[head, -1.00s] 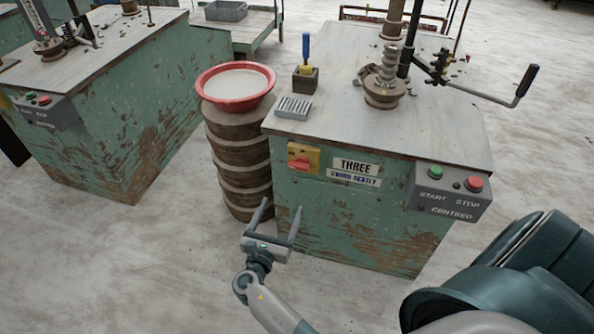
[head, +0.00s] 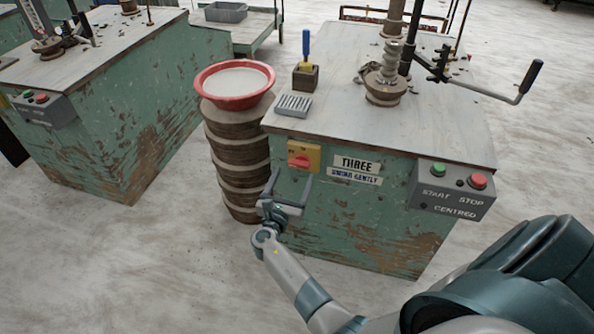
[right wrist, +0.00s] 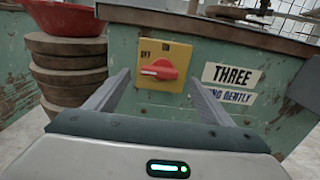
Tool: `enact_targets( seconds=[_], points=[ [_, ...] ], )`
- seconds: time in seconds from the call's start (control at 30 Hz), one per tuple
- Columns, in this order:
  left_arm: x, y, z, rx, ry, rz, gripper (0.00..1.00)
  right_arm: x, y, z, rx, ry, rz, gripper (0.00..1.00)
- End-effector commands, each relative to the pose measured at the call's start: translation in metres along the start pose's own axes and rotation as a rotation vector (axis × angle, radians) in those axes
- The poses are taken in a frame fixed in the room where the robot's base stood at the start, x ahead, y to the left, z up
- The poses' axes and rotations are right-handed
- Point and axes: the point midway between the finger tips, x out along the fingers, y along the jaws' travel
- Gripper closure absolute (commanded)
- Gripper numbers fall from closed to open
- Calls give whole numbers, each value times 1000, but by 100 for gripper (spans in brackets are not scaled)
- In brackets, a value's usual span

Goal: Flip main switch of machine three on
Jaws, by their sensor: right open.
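Machine three (head: 345,225) is a worn green cabinet with a "THREE" label (head: 356,165). Its main switch is a red rotary knob (head: 299,161) on a yellow plate (head: 314,155) at the upper left of the front. In the right wrist view the red knob (right wrist: 158,70) lies crosswise, with OFF at the plate's upper left and ON at its top. My right gripper (head: 290,178) is open and empty, just below and in front of the switch. In the right wrist view its fingers (right wrist: 157,88) stand either side of the knob, apart from it. My left gripper is not in view.
A start/stop box (head: 451,190) juts from the machine's right front. A stack of round boards (head: 238,160) with a red basin (head: 234,103) stands close on the left. A grey ribbed block (head: 294,106) and blue-handled tool (head: 306,50) are on top.

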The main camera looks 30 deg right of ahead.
Motion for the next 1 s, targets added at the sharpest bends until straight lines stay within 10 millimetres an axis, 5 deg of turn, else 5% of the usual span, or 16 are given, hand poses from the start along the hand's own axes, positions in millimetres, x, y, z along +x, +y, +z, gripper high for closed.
enact_targets(
  seconds=[0.3, 0.77, 0.93, 1.0],
  points=[
    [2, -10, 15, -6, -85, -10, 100, 43, 1, -1, 1, -1, 1, 25],
    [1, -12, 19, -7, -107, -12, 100, 52, 0, 0, 0, 0, 1, 25],
    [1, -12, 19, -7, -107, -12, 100, 52, 0, 0, 0, 0, 1, 63],
    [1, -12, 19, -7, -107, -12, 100, 52, 0, 0, 0, -1, 1, 66]
  ],
)
